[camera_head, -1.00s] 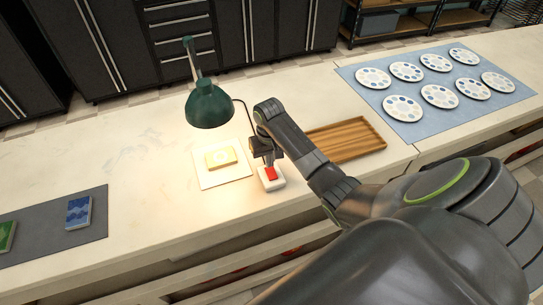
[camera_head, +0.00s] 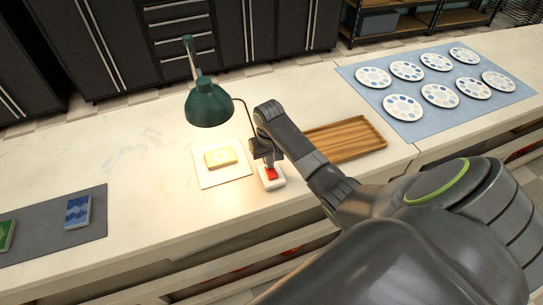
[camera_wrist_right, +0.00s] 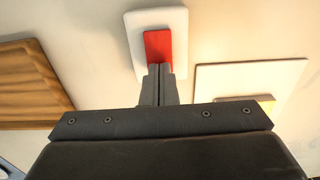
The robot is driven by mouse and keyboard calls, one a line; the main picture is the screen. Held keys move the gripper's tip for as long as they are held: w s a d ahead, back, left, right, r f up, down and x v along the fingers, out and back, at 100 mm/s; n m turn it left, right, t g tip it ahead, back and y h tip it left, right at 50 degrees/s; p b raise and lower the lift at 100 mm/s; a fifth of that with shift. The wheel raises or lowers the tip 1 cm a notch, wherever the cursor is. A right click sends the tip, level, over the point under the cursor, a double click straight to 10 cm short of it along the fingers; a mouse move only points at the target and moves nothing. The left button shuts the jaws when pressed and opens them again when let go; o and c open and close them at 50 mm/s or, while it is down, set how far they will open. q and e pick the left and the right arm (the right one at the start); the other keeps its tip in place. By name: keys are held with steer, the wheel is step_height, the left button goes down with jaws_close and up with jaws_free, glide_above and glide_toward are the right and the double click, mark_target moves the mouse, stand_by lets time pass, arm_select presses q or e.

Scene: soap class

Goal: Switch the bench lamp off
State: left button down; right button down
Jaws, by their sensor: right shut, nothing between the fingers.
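The green bench lamp (camera_head: 208,104) stands on the bench, and its light falls on the bench below it. A white switch box (camera_head: 272,183) with a red rocker (camera_head: 271,174) sits to the lamp's lower right. The box (camera_wrist_right: 178,22) and its red rocker (camera_wrist_right: 158,46) also show in the right wrist view. My right gripper (camera_head: 269,163) points down at the switch, shut and empty. In the right wrist view its closed fingertips (camera_wrist_right: 160,68) are at the red rocker's near end; I cannot tell whether they touch it. My left gripper is not in view.
A yellow soap bar (camera_head: 220,157) lies on a pale square board (camera_head: 207,182) left of the switch. A wooden tray (camera_head: 349,146) is to the right, behind my right arm. A blue mat (camera_head: 452,119) holds several round palettes. The bench's left middle is clear.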

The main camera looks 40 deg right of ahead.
steer(key=shift+f, duration=0.4)
steer(key=shift+r, duration=0.1)
step_height(320, 180, up, 3)
steer(key=shift+f+p, duration=0.15)
steer(key=shift+p, duration=0.85)
steer(key=shift+r, duration=2.1)
